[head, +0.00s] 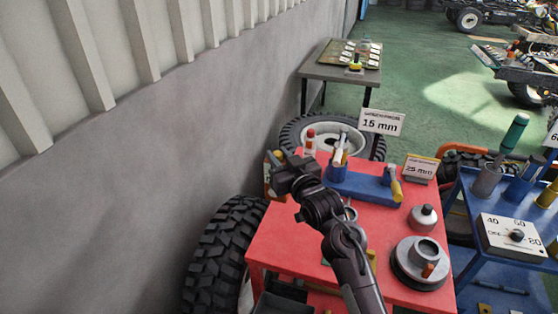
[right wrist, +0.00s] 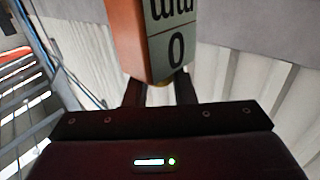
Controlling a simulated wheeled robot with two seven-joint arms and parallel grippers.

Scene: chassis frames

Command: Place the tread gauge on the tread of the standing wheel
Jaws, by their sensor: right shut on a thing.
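The tread gauge (right wrist: 160,40) is an orange block with a pale, marked scale face showing a "0" in the right wrist view. My right gripper (right wrist: 160,92) is shut on its lower end. In the head view the right gripper (head: 281,178) is at the far left edge of the red table, with the gauge (head: 268,171) partly hidden behind it. A black, chunky-treaded wheel (head: 217,252) stands at the left side of the red table, below and left of the gripper. The gauge appears apart from its tread. My left gripper is not in view.
The red table (head: 290,233) holds a blue block with tools, a "25 mm" sign (head: 420,168) and round metal parts. Another wheel (head: 333,133) is behind it, near the "15 mm" sign (head: 381,121). A grey wall (head: 130,170) closes the left. A blue table (head: 480,262) stands right.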

